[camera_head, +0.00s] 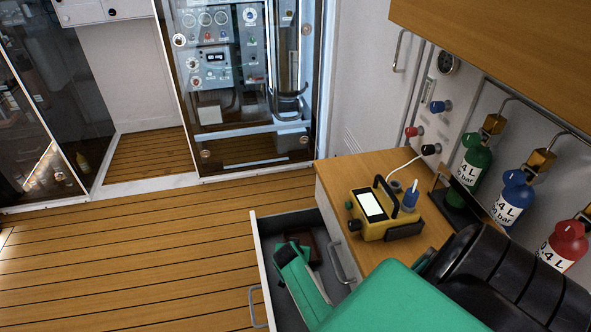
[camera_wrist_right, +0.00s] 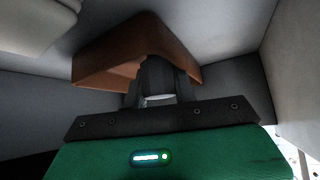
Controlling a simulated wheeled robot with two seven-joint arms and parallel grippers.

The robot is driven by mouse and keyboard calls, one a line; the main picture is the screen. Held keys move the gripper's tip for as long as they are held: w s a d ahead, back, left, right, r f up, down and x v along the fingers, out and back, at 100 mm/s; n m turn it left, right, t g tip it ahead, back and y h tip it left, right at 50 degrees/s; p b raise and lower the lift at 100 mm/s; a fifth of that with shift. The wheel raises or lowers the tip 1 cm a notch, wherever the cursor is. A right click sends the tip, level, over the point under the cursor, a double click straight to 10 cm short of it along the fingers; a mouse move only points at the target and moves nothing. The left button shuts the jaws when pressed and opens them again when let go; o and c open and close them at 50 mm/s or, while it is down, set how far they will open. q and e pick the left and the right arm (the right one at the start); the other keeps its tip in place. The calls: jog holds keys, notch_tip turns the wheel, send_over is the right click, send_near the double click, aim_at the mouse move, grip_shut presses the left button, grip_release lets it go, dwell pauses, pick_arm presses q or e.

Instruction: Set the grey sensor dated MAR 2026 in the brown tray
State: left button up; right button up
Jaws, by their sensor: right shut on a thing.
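The brown tray (camera_head: 309,246) lies inside the open drawer, partly hidden by my right arm. In the right wrist view the brown tray (camera_wrist_right: 105,66) is right behind and around my right gripper (camera_wrist_right: 160,76). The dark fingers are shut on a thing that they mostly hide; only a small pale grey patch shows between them. I cannot read a date or tell whether the thing touches the tray floor. In the head view my right gripper is down in the drawer, its fingertips not clear. My left gripper is not in view.
The open drawer (camera_head: 262,262) has tall pale walls close around my right gripper. On the cabinet top (camera_head: 365,168) stands a yellow device (camera_head: 385,228) with a white screen. Green (camera_head: 474,165), blue (camera_head: 514,200) and red (camera_head: 563,247) gas cylinders stand along the wall. The wooden floor at left is clear.

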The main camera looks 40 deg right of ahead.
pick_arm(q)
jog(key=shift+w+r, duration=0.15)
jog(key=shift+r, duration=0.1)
pick_arm(e)
jog(key=shift+f, duration=0.1)
jog(key=shift+s+f, duration=0.15)
jog(key=shift+f, duration=0.05)
